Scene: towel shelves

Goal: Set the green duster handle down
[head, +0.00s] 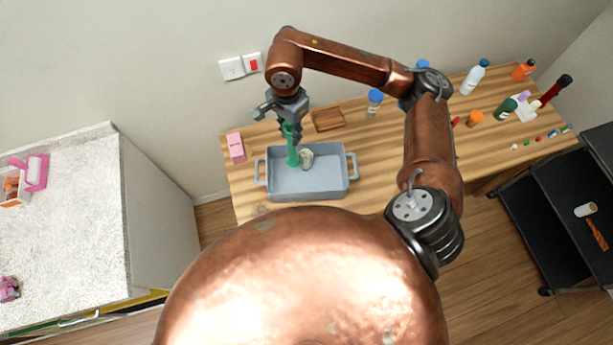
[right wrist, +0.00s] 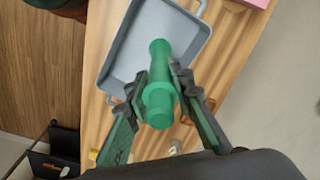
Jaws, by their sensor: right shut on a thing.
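The green duster handle (head: 292,147) is upright in the head view, with its lower end over the grey-blue tray (head: 312,187). My right gripper (head: 290,124) is shut on its upper part. In the right wrist view, the green handle (right wrist: 159,85) sits between the two fingers of my right gripper (right wrist: 162,92), and the tray (right wrist: 125,50) lies beyond it. I cannot tell whether the handle's lower end touches the tray floor. A small pale beige thing (head: 306,159) lies in the tray beside the handle. My left gripper is not in view.
The tray stands on a striped wooden table (head: 375,145). A pink box (head: 236,147) is left of it and a wooden tray (head: 327,120) behind it. Several bottles, including a white one (head: 474,78), stand at the right. A black cart (head: 560,205) is at the far right.

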